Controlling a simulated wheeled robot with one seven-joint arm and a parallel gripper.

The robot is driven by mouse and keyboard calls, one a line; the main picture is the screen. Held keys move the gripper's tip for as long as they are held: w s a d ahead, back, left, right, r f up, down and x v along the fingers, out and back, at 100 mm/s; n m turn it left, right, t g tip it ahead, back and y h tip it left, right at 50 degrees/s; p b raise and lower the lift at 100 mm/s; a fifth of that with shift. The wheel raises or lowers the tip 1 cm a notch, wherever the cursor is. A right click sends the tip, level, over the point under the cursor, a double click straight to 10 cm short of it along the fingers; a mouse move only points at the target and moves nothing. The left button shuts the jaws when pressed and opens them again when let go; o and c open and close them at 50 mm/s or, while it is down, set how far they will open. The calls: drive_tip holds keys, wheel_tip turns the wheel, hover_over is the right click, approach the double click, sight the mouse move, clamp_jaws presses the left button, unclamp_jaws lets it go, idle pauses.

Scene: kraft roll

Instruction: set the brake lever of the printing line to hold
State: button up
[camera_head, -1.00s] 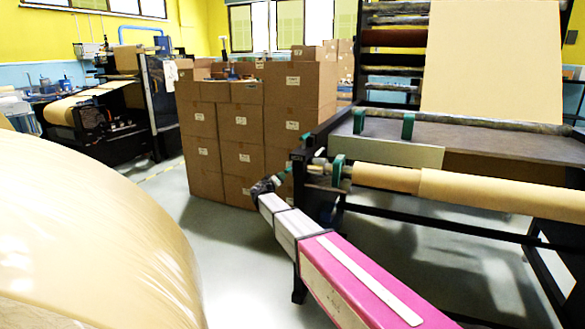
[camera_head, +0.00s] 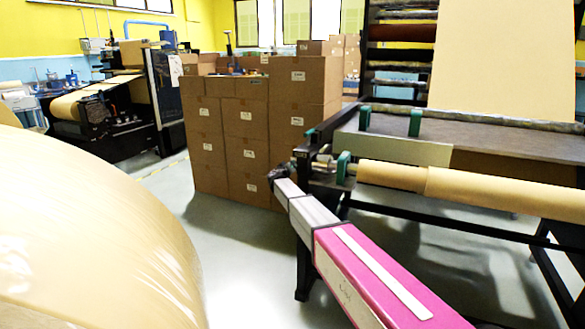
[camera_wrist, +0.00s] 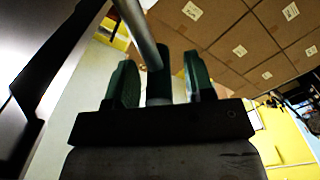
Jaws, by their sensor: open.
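The brake lever shows in the wrist view as a bare metal rod with a dark green grip (camera_wrist: 158,78). My gripper (camera_wrist: 163,72) is open, with one green finger on each side of the grip. A gap shows between the grip and each finger, wider on the right. In the head view, the dark end of my arm (camera_head: 278,174) is at the left end of the printing line frame (camera_head: 305,215). The fingers and lever cannot be clearly made out there. The lever's pivot and its set position cannot be told.
A paper-wrapped roller (camera_head: 430,181) lies along the line's front, with green bearing blocks (camera_head: 343,167). Stacked cartons (camera_head: 245,135) stand just behind my arm's end. A large kraft roll (camera_head: 90,240) fills the left foreground. Clear floor (camera_head: 225,240) lies between roll and line.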

drive_tip(key=shift+w+d, duration=0.15)
drive_tip(key=shift+w, duration=0.2)
clamp_jaws()
